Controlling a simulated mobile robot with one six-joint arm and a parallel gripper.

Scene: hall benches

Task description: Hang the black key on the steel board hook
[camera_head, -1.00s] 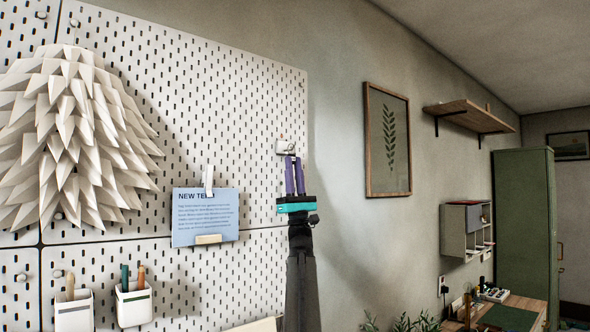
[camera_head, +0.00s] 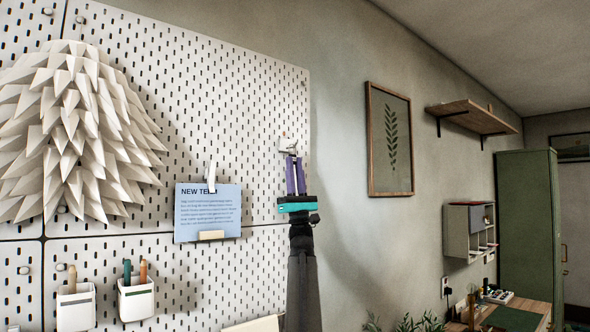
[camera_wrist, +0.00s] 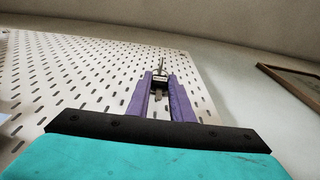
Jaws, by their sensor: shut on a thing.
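My gripper (camera_head: 295,160), with two purple fingers on a teal and black body, points up at the right part of the white pegboard. It is shut on a small dark thing with a pale label, seemingly the black key (camera_wrist: 160,78), between the fingertips in the wrist view. The fingers hide part of it. A small pale plate (camera_head: 285,145) on the board, seemingly the hook's mount, shows right by the fingertips. A thin metal piece (camera_wrist: 162,64) rises just beyond the key. I cannot tell whether the key touches the hook.
The pegboard (camera_head: 230,90) carries a white spiky lampshade-like piece (camera_head: 75,140), a blue note card (camera_head: 208,212) and pen cups (camera_head: 136,300) left of my gripper. A framed leaf picture (camera_head: 390,140) and a wooden shelf (camera_head: 472,118) are on the wall to the right.

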